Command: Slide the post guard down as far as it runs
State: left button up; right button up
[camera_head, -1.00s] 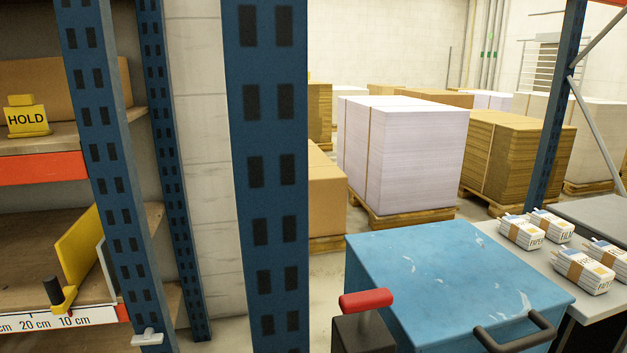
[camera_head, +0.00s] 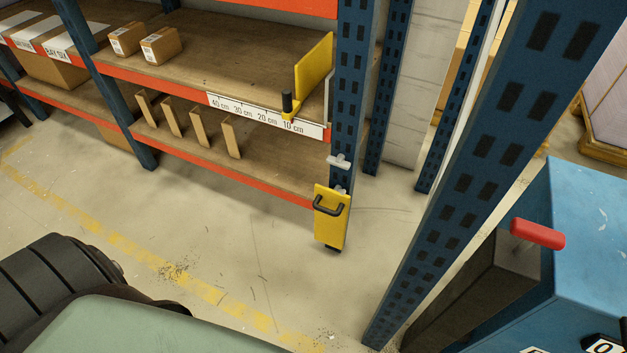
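The post guard (camera_head: 333,230) is a yellow plate with a black handle (camera_head: 328,207) on its upper part. It sits around or against the front of the blue rack post (camera_head: 345,120), near the post's lower end. A small dark foot shows just below the guard, close to the floor. A light grey catch or pin (camera_head: 338,162) sticks out of the post a little above the guard. I cannot tell whether the guard touches it. Neither of my grippers is in view.
The rack's orange-edged shelves (camera_head: 215,70) hold cartons, a yellow upright plate and a centimetre scale (camera_head: 265,115). Another blue post (camera_head: 470,170) and a blue cabinet (camera_head: 580,240) with a red-handled lever (camera_head: 537,233) stand at right. Floor before the guard (camera_head: 250,240) is clear.

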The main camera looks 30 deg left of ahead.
aim_at(331, 208)
jog(key=u, duration=0.75)
